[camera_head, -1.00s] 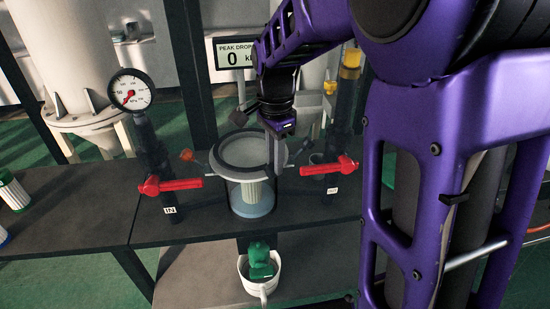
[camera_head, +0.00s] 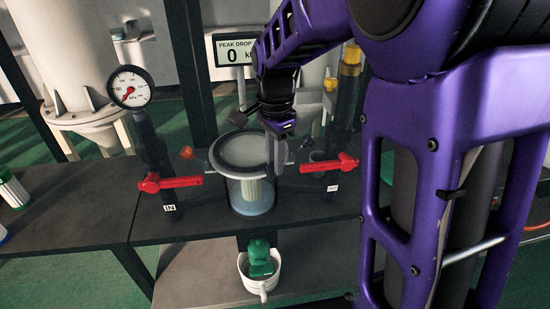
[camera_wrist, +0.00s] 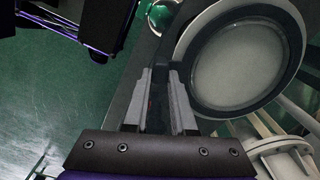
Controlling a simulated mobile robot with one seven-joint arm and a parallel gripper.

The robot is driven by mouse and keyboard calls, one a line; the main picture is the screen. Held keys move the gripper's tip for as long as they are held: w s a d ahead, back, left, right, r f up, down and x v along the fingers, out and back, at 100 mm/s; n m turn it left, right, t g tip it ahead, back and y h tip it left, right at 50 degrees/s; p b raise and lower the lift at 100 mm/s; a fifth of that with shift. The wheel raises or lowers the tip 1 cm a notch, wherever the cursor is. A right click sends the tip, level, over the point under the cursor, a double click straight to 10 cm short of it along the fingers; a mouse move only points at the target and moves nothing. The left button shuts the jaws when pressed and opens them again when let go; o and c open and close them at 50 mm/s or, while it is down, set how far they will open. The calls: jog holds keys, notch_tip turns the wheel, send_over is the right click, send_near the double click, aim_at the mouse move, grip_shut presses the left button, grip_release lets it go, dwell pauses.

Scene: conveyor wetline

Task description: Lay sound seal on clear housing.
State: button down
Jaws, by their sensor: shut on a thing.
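The clear housing (camera_head: 252,207) stands upright on the dark bench between two red-handled valves, with a pale ribbed element inside. A grey ring, seemingly the seal (camera_head: 216,164), is over the housing's round top. In the wrist view the dark ring (camera_wrist: 208,108) surrounds a pale disc, close to the fingertips. My gripper (camera_head: 274,150) points down at the ring's right side, shut on its edge. The wrist view also shows my gripper's two fingers (camera_wrist: 160,72) beside the ring. Whether the ring touches the housing all round cannot be told.
Red valve handles (camera_head: 168,183) and (camera_head: 330,164) flank the housing. A pressure gauge (camera_head: 130,87) stands at left. A white mug (camera_head: 259,284) with a green object is on the lower shelf. A green-and-white container (camera_head: 13,190) lies far left. The display (camera_head: 235,51) reads 0.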

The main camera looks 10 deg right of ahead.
jog(key=shift+f, duration=0.25)
jog(key=c, duration=0.7)
grip_release()
jog(key=shift+o, duration=0.2)
jog(key=shift+r, duration=0.1)
notch_tip(320, 180, up, 17)
jog(key=p, duration=0.3)
jog(key=shift+r, duration=0.2)
jog(key=shift+p, duration=0.3)
